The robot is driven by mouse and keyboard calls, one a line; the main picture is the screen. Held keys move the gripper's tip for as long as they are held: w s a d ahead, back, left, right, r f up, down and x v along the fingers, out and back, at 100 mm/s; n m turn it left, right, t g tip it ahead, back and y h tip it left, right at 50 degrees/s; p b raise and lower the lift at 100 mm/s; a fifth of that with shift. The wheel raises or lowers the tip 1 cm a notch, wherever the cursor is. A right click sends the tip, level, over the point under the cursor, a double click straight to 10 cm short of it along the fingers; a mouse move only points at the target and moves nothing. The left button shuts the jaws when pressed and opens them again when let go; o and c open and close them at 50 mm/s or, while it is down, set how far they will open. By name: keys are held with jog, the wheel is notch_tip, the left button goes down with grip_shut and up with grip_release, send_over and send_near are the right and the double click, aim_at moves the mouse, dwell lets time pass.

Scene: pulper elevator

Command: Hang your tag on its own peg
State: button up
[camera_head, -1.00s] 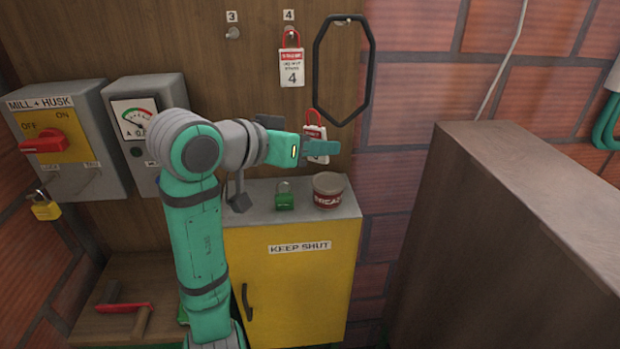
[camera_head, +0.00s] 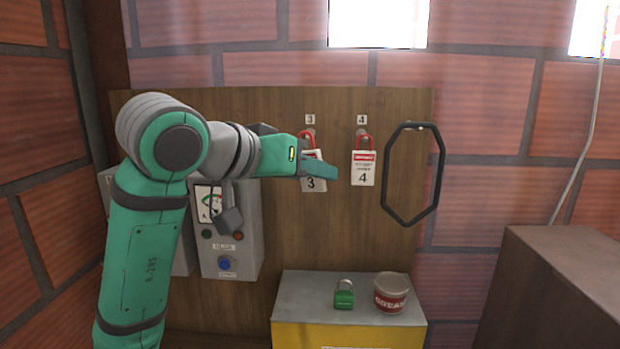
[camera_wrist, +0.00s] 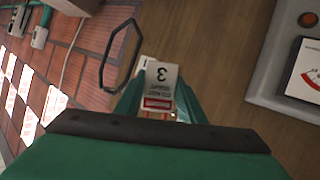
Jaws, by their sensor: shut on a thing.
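My gripper (camera_head: 318,170) is shut on a white tag with a red band, a black 3 and a red shackle. The tag (camera_head: 314,185) hangs upright in front of the board, partly behind my fingers. Its shackle is at the peg under the label 3 (camera_head: 310,119); I cannot tell whether it is looped over that peg. The wrist view also shows the tag (camera_wrist: 161,75) between my fingers (camera_wrist: 160,108). A second tag, marked 4 (camera_head: 363,170), hangs by its red shackle on the peg under the label 4 (camera_head: 362,120).
A black hexagonal ring (camera_head: 438,180) hangs right of the 4 tag. Below, a green padlock (camera_head: 344,298) and a tin (camera_head: 391,296) stand on a grey-topped yellow cabinet (camera_head: 300,335). A grey meter box (camera_head: 245,235) is at left. A brown box (camera_head: 560,290) stands at right.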

jog(key=w+f, duration=0.1)
jog(key=w, duration=0.7)
jog(key=shift+w+d+f, duration=0.35)
jog(key=shift+d, duration=0.1)
dwell(0.7)
jog(key=shift+a, duration=0.2)
jog(key=shift+s+d, duration=0.1)
jog(key=shift+d, duration=0.05)
jog(key=o, duration=1.1)
